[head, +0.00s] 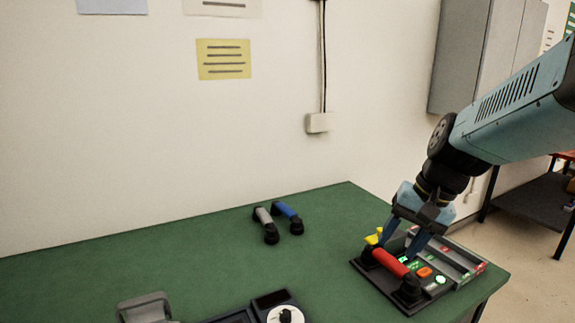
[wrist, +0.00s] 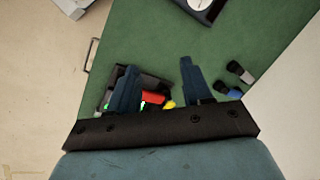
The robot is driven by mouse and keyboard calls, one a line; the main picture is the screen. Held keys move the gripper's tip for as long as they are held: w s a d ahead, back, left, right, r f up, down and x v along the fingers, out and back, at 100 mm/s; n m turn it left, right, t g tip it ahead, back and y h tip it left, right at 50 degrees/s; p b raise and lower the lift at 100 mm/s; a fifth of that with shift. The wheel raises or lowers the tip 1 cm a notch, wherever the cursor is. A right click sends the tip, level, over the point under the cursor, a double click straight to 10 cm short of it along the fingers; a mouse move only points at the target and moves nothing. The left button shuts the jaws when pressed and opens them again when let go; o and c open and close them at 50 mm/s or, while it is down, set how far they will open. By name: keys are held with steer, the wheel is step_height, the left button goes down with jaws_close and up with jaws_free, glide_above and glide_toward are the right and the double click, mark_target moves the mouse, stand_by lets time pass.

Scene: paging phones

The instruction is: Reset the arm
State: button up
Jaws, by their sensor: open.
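My gripper (head: 405,244) is open, its two blue fingers pointing down over a dark phone base (head: 376,283) at the table's right end. A red handset (head: 390,262) lies on that base, just below and between the fingers in the head view. I cannot tell whether the fingers touch it. The wrist view shows the red handset (wrist: 153,98) between the open fingers (wrist: 158,80), partly hidden by the gripper. A yellow piece (head: 373,237) shows beside the left finger. The base has lit green and orange buttons (head: 424,272).
A grey handset (head: 264,222) and a blue handset (head: 287,213) lie on the green table (head: 200,250). A device with a round dial (head: 286,314) and a grey object (head: 146,308) are at the front edge. The back left of the table is clear. A grey cabinet (head: 470,55) hangs behind my arm.

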steer(key=s+d+r+n+t+h, duration=0.2)
steer(key=s+r+n+t+h, duration=0.1)
steer(key=r, duration=0.3)
steer(key=shift+s+r+n+t, duration=0.4)
steer(key=shift+s+n+t, duration=0.1)
steer(key=shift+s+n, duration=0.25)
stand_by(2.1)
